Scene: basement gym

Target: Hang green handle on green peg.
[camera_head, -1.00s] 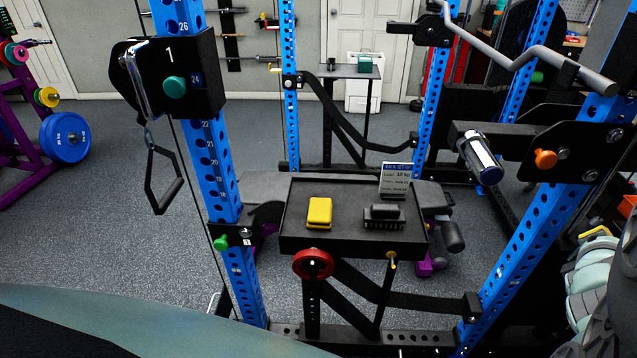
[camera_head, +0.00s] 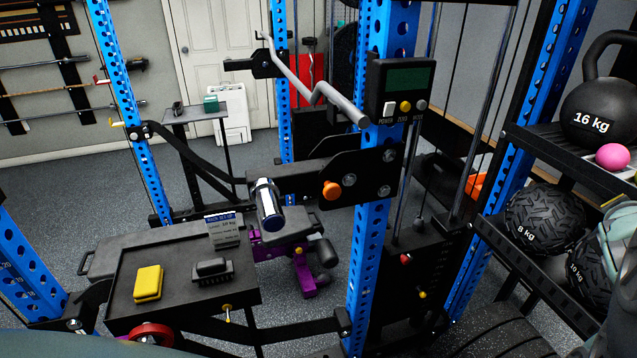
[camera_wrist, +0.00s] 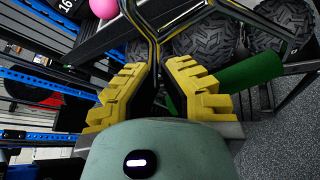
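In the wrist view, my gripper (camera_wrist: 155,80) has two yellow ridged fingers closed around bent metal bars between their tips. These bars look like the frame of the green handle, whose thick green grip (camera_wrist: 250,72) shows to the right, partly behind the right finger. The exact contact is hard to see. In the head view, only a pale green piece of my arm shows at the right edge; fingers and handle are not clearly visible there. I cannot make out a green peg in either current view.
A rack upright (camera_head: 372,230) carries an orange knob (camera_head: 332,190). A black tray (camera_head: 190,255) holds a yellow block (camera_head: 148,284). Shelves with a 16 kg kettlebell (camera_head: 598,112), a pink ball (camera_head: 612,157) and black balls (camera_head: 541,222) stand close on the right. Open floor lies at the back left.

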